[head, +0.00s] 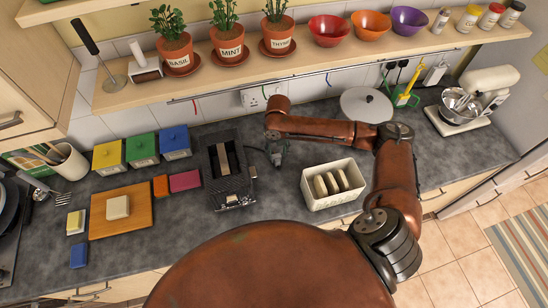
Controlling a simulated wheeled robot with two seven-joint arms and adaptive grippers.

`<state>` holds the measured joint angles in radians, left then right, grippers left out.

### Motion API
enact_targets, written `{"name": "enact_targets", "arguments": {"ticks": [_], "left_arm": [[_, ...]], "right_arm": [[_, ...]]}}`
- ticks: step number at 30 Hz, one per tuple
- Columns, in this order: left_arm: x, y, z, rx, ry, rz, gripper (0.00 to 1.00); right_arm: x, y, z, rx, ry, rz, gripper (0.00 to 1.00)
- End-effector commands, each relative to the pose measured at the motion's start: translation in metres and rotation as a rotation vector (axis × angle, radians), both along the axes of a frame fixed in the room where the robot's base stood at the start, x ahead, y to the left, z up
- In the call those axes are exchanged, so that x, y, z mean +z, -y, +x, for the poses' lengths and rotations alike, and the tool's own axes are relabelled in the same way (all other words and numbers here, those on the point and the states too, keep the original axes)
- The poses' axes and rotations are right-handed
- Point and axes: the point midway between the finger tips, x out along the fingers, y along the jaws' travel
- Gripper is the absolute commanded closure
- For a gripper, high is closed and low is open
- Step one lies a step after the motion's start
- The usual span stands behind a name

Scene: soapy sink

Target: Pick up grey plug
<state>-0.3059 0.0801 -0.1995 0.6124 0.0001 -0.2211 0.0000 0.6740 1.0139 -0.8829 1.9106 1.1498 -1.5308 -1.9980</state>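My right gripper (277,155) points down over the dark counter, just right of the black toaster (230,180). It is small and dark here, so I cannot tell whether its fingers are open or shut, or whether anything is between them. I cannot make out a grey plug for certain; one near the fingertips would be hidden or too small to tell. A white wall socket (262,95) is on the tiles behind my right wrist. Two dark plugs (396,64) with cables show on the wall at the right. My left gripper is not in view.
A cream bread bin (334,196) with slices stands right of the gripper. A round grey lid (366,105) leans behind my forearm. A shelf (200,85) with pots and bowls overhangs the back. A wooden board (120,212) and coloured boxes (142,148) are left of the toaster.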

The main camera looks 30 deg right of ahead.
Motion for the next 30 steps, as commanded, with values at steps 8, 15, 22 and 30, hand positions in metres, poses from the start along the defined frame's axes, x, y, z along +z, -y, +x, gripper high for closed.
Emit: {"name": "enact_targets", "arguments": {"ticks": [8, 15, 22, 30], "left_arm": [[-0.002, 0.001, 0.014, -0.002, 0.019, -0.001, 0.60], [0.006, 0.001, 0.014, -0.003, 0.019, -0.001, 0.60], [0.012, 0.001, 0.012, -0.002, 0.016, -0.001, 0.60], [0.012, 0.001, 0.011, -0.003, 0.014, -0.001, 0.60]], "right_arm": [[-0.024, 0.006, -0.004, -0.012, -0.003, 0.000, 0.61], [-0.050, 0.008, -0.005, -0.014, -0.004, 0.000, 0.61], [-0.080, 0.008, -0.004, -0.012, -0.002, 0.000, 0.61], [-0.084, 0.008, -0.003, -0.009, 0.001, -0.001, 0.61]]}}
